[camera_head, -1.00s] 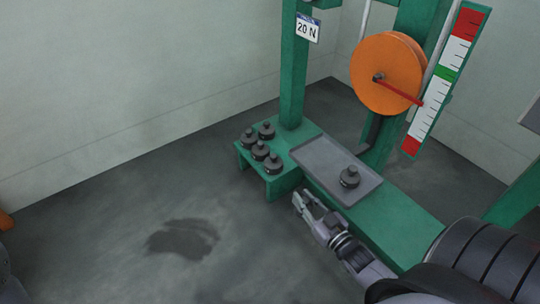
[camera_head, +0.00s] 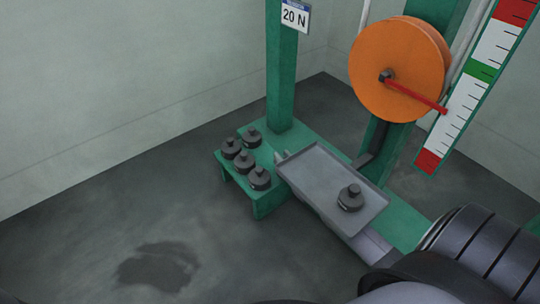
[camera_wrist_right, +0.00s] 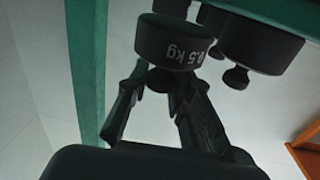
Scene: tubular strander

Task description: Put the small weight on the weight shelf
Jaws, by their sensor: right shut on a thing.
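A dark small weight (camera_wrist_right: 172,45) marked 0.5 kg fills the top middle of the right wrist view, shown upside down. My right gripper (camera_wrist_right: 158,82) has its fingertips on either side of this weight's knob. Another dark weight (camera_head: 350,199) stands on the tray. My left gripper is not in view.
The grey tray (camera_head: 318,170) lies over the green beam (camera_head: 406,228), right of the shelf. A green post (camera_head: 281,70) with a 20 N sign rises behind. An orange wheel (camera_head: 400,60) and a scale (camera_head: 470,90) stand right. The floor at left is free.

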